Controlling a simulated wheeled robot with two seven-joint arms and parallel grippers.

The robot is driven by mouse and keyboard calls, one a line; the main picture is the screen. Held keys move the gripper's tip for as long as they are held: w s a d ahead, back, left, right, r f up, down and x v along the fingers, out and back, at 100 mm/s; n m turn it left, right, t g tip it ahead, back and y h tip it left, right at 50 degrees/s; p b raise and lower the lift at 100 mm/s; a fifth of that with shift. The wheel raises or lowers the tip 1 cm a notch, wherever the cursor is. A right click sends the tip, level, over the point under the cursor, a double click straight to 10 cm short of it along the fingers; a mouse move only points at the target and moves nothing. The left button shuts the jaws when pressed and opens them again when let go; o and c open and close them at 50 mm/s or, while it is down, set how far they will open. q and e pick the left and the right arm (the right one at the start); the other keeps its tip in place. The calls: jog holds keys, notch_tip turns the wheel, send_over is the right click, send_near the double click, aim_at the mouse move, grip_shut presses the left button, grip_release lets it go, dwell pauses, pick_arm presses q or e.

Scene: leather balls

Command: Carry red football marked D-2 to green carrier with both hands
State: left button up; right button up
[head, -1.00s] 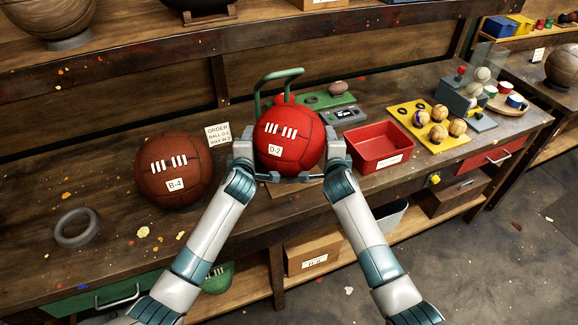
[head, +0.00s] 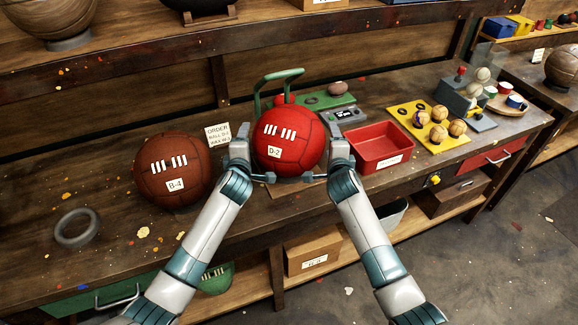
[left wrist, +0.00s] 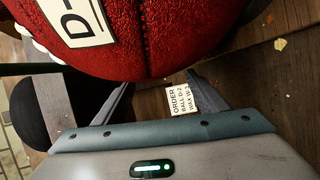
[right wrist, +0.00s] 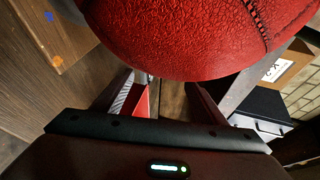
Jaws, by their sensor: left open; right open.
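The red football marked D-2 (head: 289,142) is at the middle of the bench in the head view, white laces and label facing me. A dark low support (head: 292,179) shows under its front. My left gripper (head: 241,134) is at its left side and my right gripper (head: 338,134) at its right side, both open with nothing between their fingers. The ball's surface also fills the top of the left wrist view (left wrist: 140,40) and right wrist view (right wrist: 190,40); contact is unclear. The green carrier's upright handle (head: 278,74) rises behind the ball, which hides its lower part.
A brown ball marked B-4 (head: 172,168) stands close left of my left gripper. An order card (head: 217,135) stands behind that gripper. A red tray (head: 380,164) is just right of my right gripper. A grey ring (head: 76,228) lies at the left.

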pick_arm(q)
jog(key=v, duration=1.2)
pick_arm(e)
jog(key=shift+s, duration=0.15)
jog(key=v, duration=1.1)
jog(key=shift+s, duration=0.35)
jog(key=shift+r, duration=0.1)
